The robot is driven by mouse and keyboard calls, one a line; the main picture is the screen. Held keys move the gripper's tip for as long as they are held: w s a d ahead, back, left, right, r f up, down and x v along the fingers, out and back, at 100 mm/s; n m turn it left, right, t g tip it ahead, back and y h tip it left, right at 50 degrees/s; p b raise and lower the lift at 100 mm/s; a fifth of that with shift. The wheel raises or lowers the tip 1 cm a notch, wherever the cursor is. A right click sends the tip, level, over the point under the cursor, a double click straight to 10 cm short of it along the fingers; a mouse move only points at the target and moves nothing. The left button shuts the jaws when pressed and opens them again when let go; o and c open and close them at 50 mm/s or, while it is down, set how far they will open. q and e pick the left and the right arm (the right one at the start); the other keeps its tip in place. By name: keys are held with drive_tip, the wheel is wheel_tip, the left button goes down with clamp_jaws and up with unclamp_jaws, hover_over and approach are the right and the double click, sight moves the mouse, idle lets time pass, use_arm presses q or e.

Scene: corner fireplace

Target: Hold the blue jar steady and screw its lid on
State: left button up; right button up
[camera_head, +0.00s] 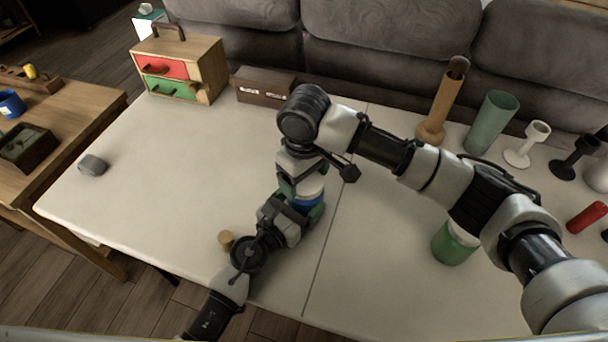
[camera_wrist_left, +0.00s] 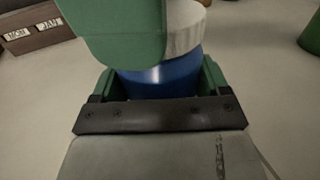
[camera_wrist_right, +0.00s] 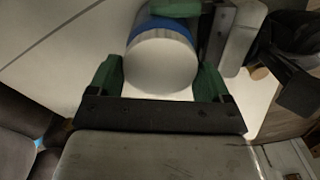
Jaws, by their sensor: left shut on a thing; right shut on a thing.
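The blue jar (camera_head: 308,202) stands on the white table, mostly covered by my arms in the head view. My left gripper (camera_head: 312,211) is shut around the jar's blue body; the body shows between its green fingers in the left wrist view (camera_wrist_left: 162,80). The white lid (camera_wrist_left: 186,28) sits on top of the jar, and I cannot tell how tightly it is seated. It shows from above in the right wrist view (camera_wrist_right: 161,62). My right gripper (camera_head: 300,178) comes down from above and is shut on the lid, with a green finger on either side of it.
A green jar with a pale top (camera_head: 456,246) stands right of my grippers. A small wooden cylinder (camera_head: 226,239) is near the front edge, and a grey object (camera_head: 93,164) lies at left. The drawer box (camera_head: 180,70) and a dark calendar box (camera_head: 263,87) stand at the back. The table's left half is mostly clear.

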drive_tip(key=m, duration=1.3)
drive_tip(key=shift+d+m, duration=0.15)
drive_tip(key=shift+m, duration=0.15)
drive_tip(key=m, duration=0.4)
drive_tip(key=shift+d, duration=0.1)
drive_tip(key=o, duration=0.8)
drive_tip(key=shift+r, duration=2.2)
